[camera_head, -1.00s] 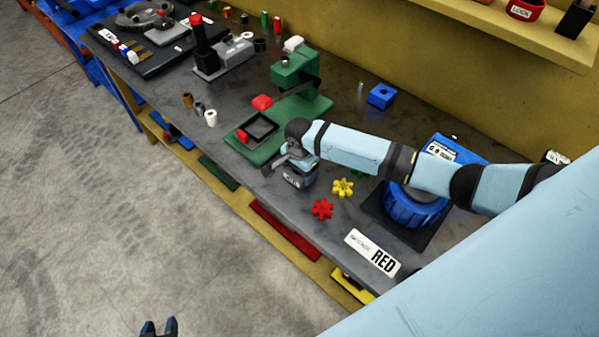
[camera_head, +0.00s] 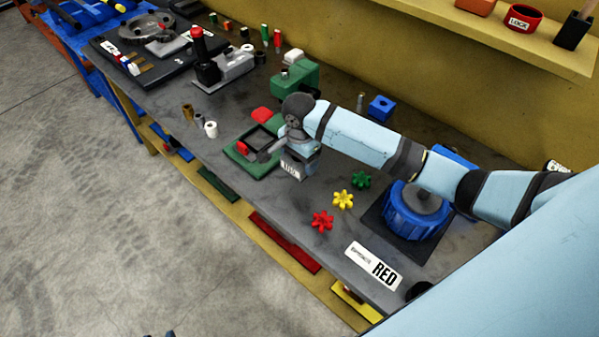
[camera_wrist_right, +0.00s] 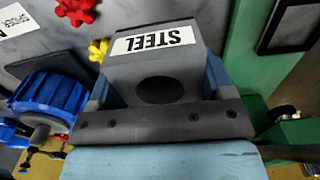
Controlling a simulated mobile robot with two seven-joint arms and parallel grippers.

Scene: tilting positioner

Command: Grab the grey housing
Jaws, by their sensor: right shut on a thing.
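The grey housing (camera_head: 291,169) is a block with a white STEEL label on its face. In the right wrist view the housing (camera_wrist_right: 193,62) shows a dark round hole. My right gripper (camera_wrist_right: 160,85) is shut on it, with a blue finger against each side. In the head view the right gripper (camera_head: 299,152) and housing are beside the green press's front edge; the hand hides part of the housing. I cannot tell how far it is above the bench. Only dark tips of my left gripper (camera_head: 160,334) show at the bottom edge.
A green press (camera_head: 292,78) stands behind the right hand. Red (camera_head: 322,220), yellow (camera_head: 342,199) and green (camera_head: 361,179) star pieces lie to the right, before a blue round fixture (camera_head: 415,212). Open bench lies left of the RED label (camera_head: 373,266).

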